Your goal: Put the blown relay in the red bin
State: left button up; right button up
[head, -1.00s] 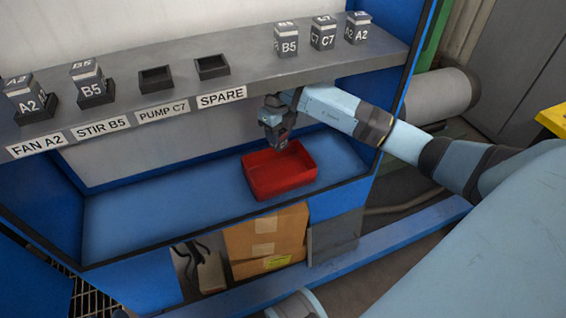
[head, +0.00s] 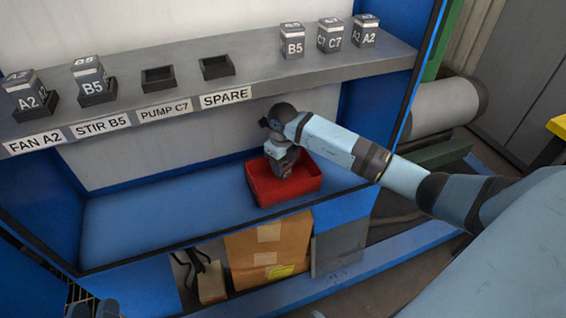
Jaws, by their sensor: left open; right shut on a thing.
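The red bin (head: 261,186) stands on the blue floor of the cabinet, below the shelf. My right gripper (head: 284,170) points down into the bin's opening, near its back left part. It is shut on the blown relay, which the gripper and its angle hide almost fully, so I cannot read its label or tell whether it touches the bin floor. My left gripper (head: 93,311) shows only as dark tips at the bottom left edge, open and far from the bin. On the shelf, the PUMP C7 socket (head: 158,79) and the SPARE socket (head: 217,67) are empty.
Relays A2 (head: 27,92) and B5 (head: 89,76) sit in the left sockets. Loose relays B5 (head: 292,42), C7 (head: 330,37) and A2 (head: 364,32) stand at the shelf's right end. The grey shelf (head: 255,75) overhangs the bin. The cabinet floor left of it is clear.

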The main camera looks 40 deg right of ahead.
jog(key=shift+f, duration=0.45)
jog(key=o, duration=1)
jog(key=shift+c, duration=0.2)
pick_arm(q)
jog(key=shift+d+r, duration=0.15)
jog(key=shift+r, duration=0.15)
